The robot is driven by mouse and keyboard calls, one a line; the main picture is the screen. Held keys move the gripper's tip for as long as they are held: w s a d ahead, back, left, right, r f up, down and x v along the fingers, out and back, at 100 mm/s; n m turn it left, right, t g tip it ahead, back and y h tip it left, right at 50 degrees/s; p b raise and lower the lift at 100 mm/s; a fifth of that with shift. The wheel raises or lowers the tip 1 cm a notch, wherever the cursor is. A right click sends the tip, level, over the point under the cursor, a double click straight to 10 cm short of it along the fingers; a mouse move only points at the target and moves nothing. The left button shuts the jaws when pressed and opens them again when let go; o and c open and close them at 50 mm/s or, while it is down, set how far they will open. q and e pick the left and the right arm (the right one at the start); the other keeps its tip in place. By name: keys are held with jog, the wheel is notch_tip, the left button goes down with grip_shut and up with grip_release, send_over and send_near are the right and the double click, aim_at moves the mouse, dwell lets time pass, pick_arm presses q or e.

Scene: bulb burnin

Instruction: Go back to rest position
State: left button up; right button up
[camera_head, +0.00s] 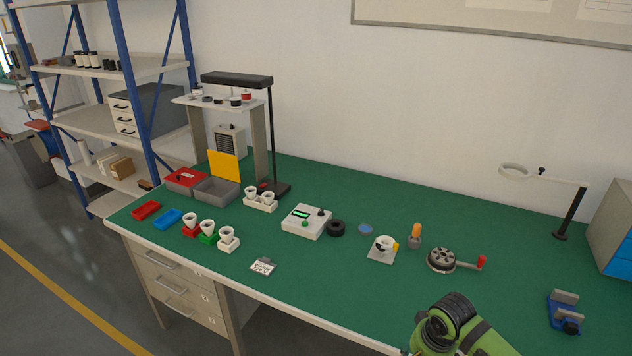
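Part of my own green and black arm shows at the bottom right, over the front edge of the green-topped workbench (330,285). No gripper fingers can be made out on it. My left arm and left gripper are out of view. On the bench, several white bulb-like pieces stand in red, green and white holders (208,238) at the left front. Two more stand in a white holder (260,205) behind them. A white control box (306,221) with a green display stands near the middle.
Red (146,210) and blue (168,219) trays and a grey bin (216,190) are at the left. A black-ended lamp stand (276,140), a reel with a red handle (441,260), a ring magnifier (514,170) and a blue vise (565,312) also stand there. The front middle is mostly clear.

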jog(key=s+d+f+n+b, duration=0.15)
jog(key=s+f, duration=0.25)
jog(key=f, duration=0.9)
jog(key=s+d+f+n+b, duration=0.15)
jog(key=s+f, duration=0.25)
jog(key=f, duration=0.8)
pick_arm(q)
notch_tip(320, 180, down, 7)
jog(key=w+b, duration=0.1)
jog(key=b, duration=0.2)
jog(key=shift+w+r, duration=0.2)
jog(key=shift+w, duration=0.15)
pick_arm(e)
jog(key=s+a+f+n, duration=0.1)
jog(key=s+f, duration=0.4)
jog(key=s, duration=0.5)
jog(key=s+a+f+n, duration=0.1)
jog(key=s+f, duration=0.5)
jog(key=s, duration=0.5)
jog(key=s+a+f+n, duration=0.1)
jog(key=s+f, duration=0.4)
jog(key=s, duration=0.5)
jog(key=shift+s+f+n+g, duration=0.3)
jog(key=shift+n+g, duration=0.1)
jog(key=shift+n, duration=0.2)
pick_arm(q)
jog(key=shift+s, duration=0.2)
pick_arm(e)
jog(key=shift+w, duration=0.1)
